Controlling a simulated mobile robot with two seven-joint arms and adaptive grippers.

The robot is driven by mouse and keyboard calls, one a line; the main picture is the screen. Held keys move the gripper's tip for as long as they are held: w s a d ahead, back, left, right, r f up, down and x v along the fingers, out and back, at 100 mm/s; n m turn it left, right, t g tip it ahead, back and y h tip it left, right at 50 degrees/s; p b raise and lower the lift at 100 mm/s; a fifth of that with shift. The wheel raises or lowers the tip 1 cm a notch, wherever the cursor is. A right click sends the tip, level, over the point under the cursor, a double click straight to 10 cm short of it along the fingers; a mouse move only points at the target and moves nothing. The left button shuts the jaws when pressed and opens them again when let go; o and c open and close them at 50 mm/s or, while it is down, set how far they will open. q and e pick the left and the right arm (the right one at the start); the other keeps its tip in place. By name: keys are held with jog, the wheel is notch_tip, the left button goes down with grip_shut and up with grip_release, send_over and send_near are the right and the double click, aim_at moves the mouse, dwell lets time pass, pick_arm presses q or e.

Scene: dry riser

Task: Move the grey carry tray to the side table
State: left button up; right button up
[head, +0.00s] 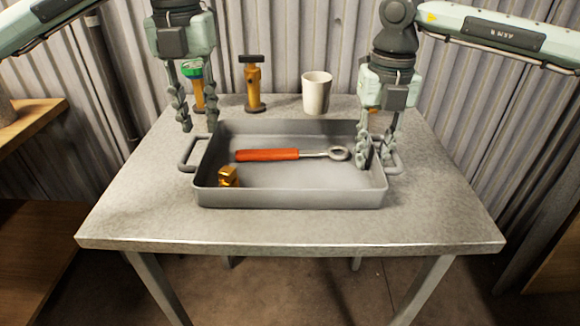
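The grey carry tray (290,198) rests on a grey metal-topped table (140,215). In it lie a red-handled ring wrench (268,155) and a small brass block (229,177). The tray has a left handle (187,154) and a right handle (393,160). My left gripper (199,128) points down, open and empty, above and behind the left handle. My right gripper (374,164) points down at the tray's right wall beside the right handle. Its fingers are apart, one towards the inside and one near the handle; contact is unclear. No surface is clearly identifiable as the side table.
A green-topped brass fitting (196,92), a brass fitting with a dark handle (254,85) and a white cup (316,92) stand behind the tray. A wooden surface (35,122) is at the left edge. Corrugated wall (290,35) closes the back. The table's front is clear.

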notch_tip(320, 180, up, 12)
dwell(0.6)
